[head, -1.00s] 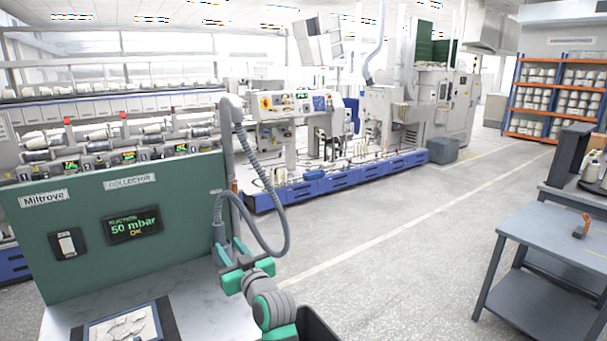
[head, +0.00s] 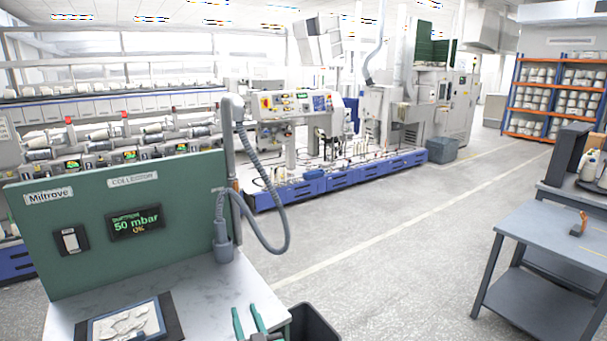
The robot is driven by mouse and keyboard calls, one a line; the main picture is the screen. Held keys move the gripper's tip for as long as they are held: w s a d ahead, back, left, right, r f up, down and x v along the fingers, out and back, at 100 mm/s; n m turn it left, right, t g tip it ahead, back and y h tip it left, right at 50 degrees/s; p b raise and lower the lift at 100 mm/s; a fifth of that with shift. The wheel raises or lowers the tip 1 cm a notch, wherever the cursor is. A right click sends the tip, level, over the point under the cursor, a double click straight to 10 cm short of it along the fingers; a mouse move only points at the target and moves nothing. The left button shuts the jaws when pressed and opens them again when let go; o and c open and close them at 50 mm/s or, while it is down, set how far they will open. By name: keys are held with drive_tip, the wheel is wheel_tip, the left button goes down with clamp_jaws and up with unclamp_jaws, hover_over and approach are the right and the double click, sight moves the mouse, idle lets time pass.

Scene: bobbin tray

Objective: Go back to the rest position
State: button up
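My gripper (head: 245,309) shows at the bottom edge of the head view, just above the front right part of the worktop. Its two green fingers are apart, with nothing seen between them. The rest of my arm is out of view. The grey suction hose (head: 284,225) hangs in a loop from its post, and its nozzle end (head: 222,243) stands upright in the holder at the right end of the green panel. My gripper is in front of the holder and apart from it.
The green panel (head: 180,215) with a lit display (head: 134,224) stands behind the worktop (head: 215,290). A tray (head: 170,306) of pale scraps lies at the front left. A dark bin (head: 318,322) stands right of the worktop. A blue-grey table (head: 560,235) is far right, with open floor between.

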drive_tip(key=s+d+f+m+h, duration=0.1)
drive_tip(key=s+d+f+h, duration=0.15)
drive_tip(key=s+f, duration=0.4)
drive_tip(key=s+d+f+m+h, duration=0.1)
drive_tip(key=s+d+f+m, duration=0.2)
drive_tip(key=s, duration=0.7)
drive_tip(key=s+d+f+h, duration=0.2)
drive_tip(key=s+d+f, duration=0.1)
drive_tip(key=s+f, duration=0.45)
drive_tip(key=s+d+r, duration=0.2)
drive_tip(key=s, duration=0.7)
drive_tip(key=s+d+r+h, duration=0.1)
drive_tip(key=s+d+r, duration=0.1)
drive_tip(key=s, duration=0.7)
drive_tip(key=s+d+r, duration=0.1)
drive_tip(key=s+d, duration=0.2)
drive_tip(key=s, duration=0.6)
drive_tip(key=shift+r+n+g+h, duration=0.35)
drive_tip(key=shift+r+n+g, duration=0.05)
